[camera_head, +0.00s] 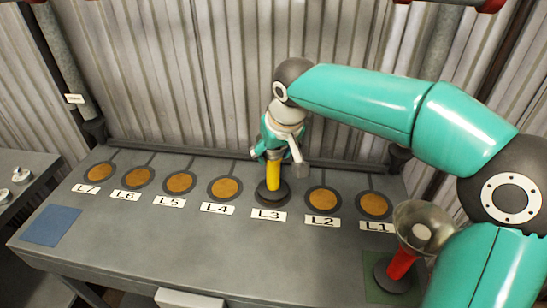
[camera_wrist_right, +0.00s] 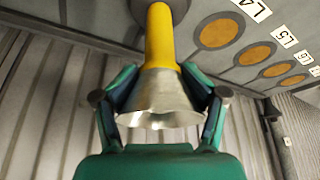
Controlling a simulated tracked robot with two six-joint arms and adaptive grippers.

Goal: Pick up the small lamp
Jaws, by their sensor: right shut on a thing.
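The small lamp, with a yellow stem (camera_head: 273,176), a round dark base and a silvery flared shade, stands upright at the spot marked L3 on the grey bench. My right gripper (camera_head: 279,144) is around its top from above. In the right wrist view, my right gripper's fingers (camera_wrist_right: 160,106) are shut on the silvery shade (camera_wrist_right: 158,92), one on each side, with the yellow stem (camera_wrist_right: 160,38) running on to the base. I cannot tell whether the base touches the bench. My left gripper is not in view.
A larger lamp with a red stem (camera_head: 402,263) and wide metal shade stands on a green square at the bench's right, near my right arm. A blue square (camera_head: 52,225) lies front left. The front middle is clear.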

